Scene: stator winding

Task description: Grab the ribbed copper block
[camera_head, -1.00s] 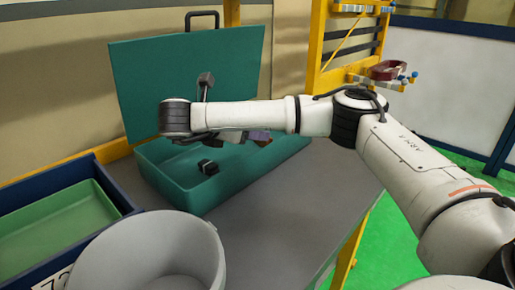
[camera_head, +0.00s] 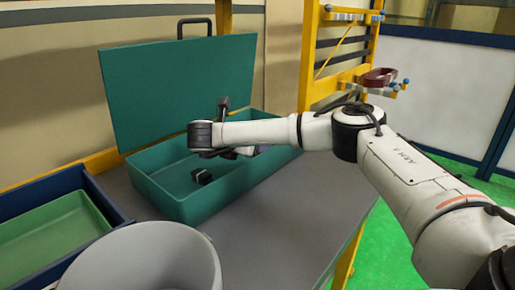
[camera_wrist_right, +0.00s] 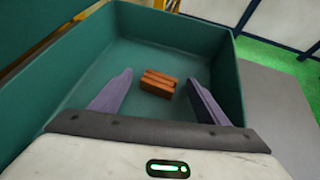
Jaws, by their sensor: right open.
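The ribbed copper block (camera_wrist_right: 158,83) lies on the floor of the open green case (camera_head: 165,200), toward its far end in the right wrist view. It is hidden behind my arm in the head view. My right gripper (camera_wrist_right: 158,82) is open, with its two purple-grey fingers on either side of the block in the picture. The fingers appear above the case floor, and I cannot tell how far above the block they are. My left gripper is not in view.
The case lid (camera_head: 180,85) stands open at the back. A small black object (camera_head: 202,177) lies in the near part of the case. A grey bin (camera_head: 145,260) and a blue-edged green tray (camera_head: 45,235) stand at the left front. Bare table (camera_head: 270,235) shows at right.

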